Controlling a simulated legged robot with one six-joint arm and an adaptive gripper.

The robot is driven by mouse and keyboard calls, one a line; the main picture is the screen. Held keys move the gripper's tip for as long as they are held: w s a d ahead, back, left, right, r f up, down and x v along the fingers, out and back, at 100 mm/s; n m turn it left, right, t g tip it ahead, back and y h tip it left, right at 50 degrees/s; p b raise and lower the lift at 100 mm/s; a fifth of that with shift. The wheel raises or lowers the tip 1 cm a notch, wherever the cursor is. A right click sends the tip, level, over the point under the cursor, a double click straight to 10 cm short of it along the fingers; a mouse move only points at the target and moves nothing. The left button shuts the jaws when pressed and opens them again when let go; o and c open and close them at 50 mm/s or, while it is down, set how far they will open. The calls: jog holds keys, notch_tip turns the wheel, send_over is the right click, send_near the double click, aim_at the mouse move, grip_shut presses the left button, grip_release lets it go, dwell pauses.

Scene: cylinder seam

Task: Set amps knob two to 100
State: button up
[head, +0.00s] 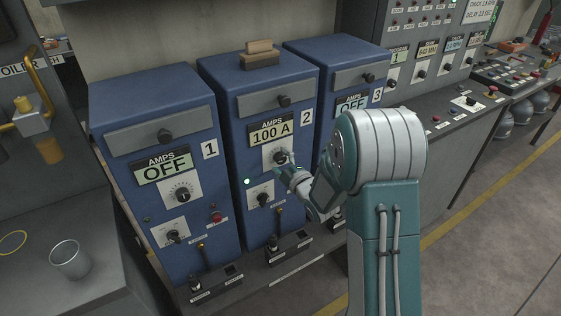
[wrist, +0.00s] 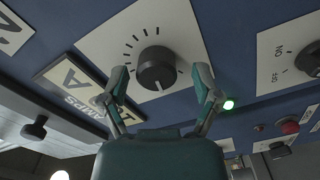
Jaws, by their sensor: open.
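Amps unit two (head: 226,120) is the middle blue cabinet, marked 2. Its display (head: 270,133) reads "100 A". Its amps knob (head: 279,157) is the black dial just below the display, on a white scale plate. In the wrist view the knob (wrist: 156,68) lies ahead of my gripper (wrist: 160,88), roughly between its two fingertips. My gripper also shows in the head view (head: 286,165), at the knob. The fingers are spread apart, one on each side of the knob, with visible gaps. I cannot tell how deep the fingertips are relative to the knob.
Cabinet one (head: 158,115) on the left and cabinet three (head: 325,62) on the right both read "OFF". A lower switch (head: 262,198) and a lit green lamp (head: 247,181) are close to my gripper. A wooden-handled brush (head: 259,55) lies on cabinet two.

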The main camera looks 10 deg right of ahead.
jog(key=shift+s, duration=0.1)
jog(key=v, duration=1.1)
jog(key=shift+s, duration=0.35)
jog(key=shift+d, duration=0.15)
jog(key=s+d+r+m+g+h, duration=0.1)
jog(key=s+r+m+g+h, duration=0.45)
jog(key=r+m, duration=0.35)
jog(key=s+a+r+m+g, duration=0.1)
jog(key=s+a+m+g, duration=0.1)
jog(key=s, duration=0.7)
jog(key=s+a+r+m+g, duration=0.2)
jog(key=s+m+g, duration=0.2)
jog(key=s, duration=0.6)
jog(key=shift+s+a+r+m, duration=0.2)
jog(key=shift+r+m, duration=0.15)
jog(key=shift+m, duration=0.45)
